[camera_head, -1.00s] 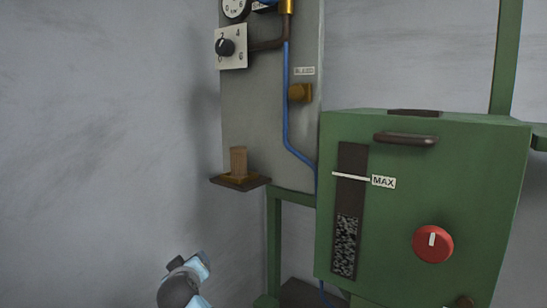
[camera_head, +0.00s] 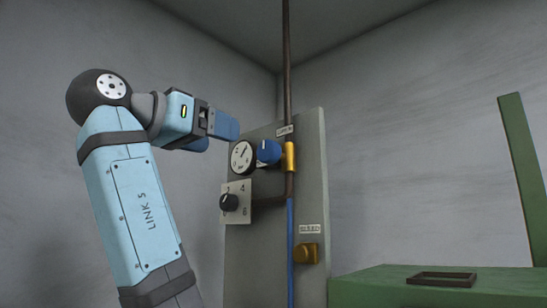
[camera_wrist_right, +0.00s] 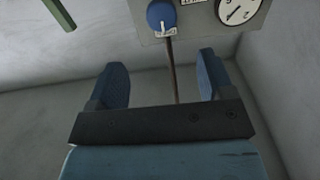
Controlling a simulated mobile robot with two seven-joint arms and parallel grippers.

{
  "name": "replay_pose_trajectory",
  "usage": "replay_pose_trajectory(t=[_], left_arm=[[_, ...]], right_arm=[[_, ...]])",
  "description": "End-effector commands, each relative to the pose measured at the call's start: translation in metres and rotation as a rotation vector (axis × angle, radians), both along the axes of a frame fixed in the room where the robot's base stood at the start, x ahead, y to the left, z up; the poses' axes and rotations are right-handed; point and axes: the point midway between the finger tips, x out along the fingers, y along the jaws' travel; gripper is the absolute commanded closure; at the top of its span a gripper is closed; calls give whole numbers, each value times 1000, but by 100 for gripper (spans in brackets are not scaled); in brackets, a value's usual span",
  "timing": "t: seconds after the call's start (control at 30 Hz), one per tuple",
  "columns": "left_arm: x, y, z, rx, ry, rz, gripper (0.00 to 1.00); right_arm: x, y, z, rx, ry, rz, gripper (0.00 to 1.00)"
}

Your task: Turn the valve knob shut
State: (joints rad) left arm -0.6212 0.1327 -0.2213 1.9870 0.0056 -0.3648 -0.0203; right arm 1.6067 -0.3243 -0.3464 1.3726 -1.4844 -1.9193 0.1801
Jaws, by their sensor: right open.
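The blue valve knob (camera_head: 268,152) sits on a brass valve body (camera_head: 289,158) on the grey panel, right beside a round white gauge. The knob also shows in the right wrist view (camera_wrist_right: 161,15), at the top, with a white mark on it. My right gripper (camera_head: 225,126) is up and to the left of the knob, apart from it. In the right wrist view its two blue fingers (camera_wrist_right: 163,78) are spread with nothing between them. The knob lies beyond the fingertips there. My left gripper is not in view.
The gauge (camera_head: 243,157) and a black selector knob (camera_head: 229,202) on a white plate sit close by. A brass bleed fitting (camera_head: 306,254) is lower on the panel (camera_head: 262,270). A green machine (camera_head: 440,290) stands at lower right.

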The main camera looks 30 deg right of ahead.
Motion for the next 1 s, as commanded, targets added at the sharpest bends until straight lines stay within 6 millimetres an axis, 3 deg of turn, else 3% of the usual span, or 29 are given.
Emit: replay_pose_trajectory(t=[0.17,0.6,0.8,1.0], left_arm=[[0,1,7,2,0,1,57],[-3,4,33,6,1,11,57],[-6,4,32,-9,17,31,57],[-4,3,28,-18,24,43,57]], right_arm=[[6,-20,3,3,-1,-5,25],[35,-104,4,1,-2,-4,25],[43,-124,2,1,-2,-2,25],[44,-129,1,0,-2,-2,25]])
